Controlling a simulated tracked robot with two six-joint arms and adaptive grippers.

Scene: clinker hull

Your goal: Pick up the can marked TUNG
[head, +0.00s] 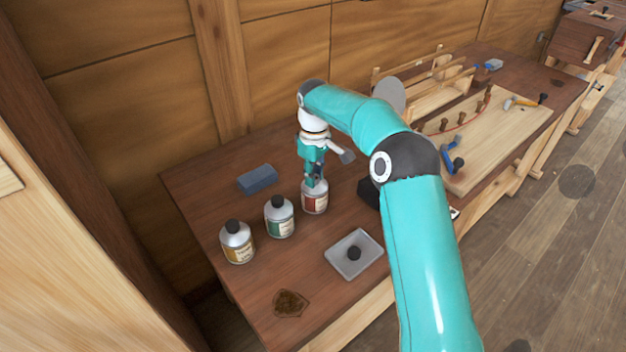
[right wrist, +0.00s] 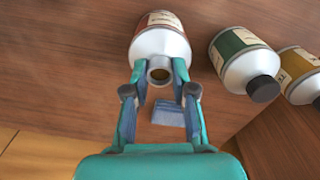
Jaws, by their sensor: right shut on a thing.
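Three silver cans stand in a row on the brown bench. The one with a red label (head: 315,198) has no cap; its open neck shows in the right wrist view, where the can (right wrist: 160,42) is upright between the fingers. My right gripper (head: 315,181) comes down from above and is shut on this neck, and its fingers show in the right wrist view (right wrist: 160,74). A green-label can (head: 279,218) and a yellow-label can (head: 237,243) stand to the left, both with black caps. The label lettering is too small to read. My left gripper is out of view.
A grey tray (head: 341,262) holding a round black piece (head: 354,253) sits in front of the cans. A blue-grey block (head: 257,179) lies behind them. A dark brown patch (head: 290,303) lies near the front edge. A wooden board with tools is at right.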

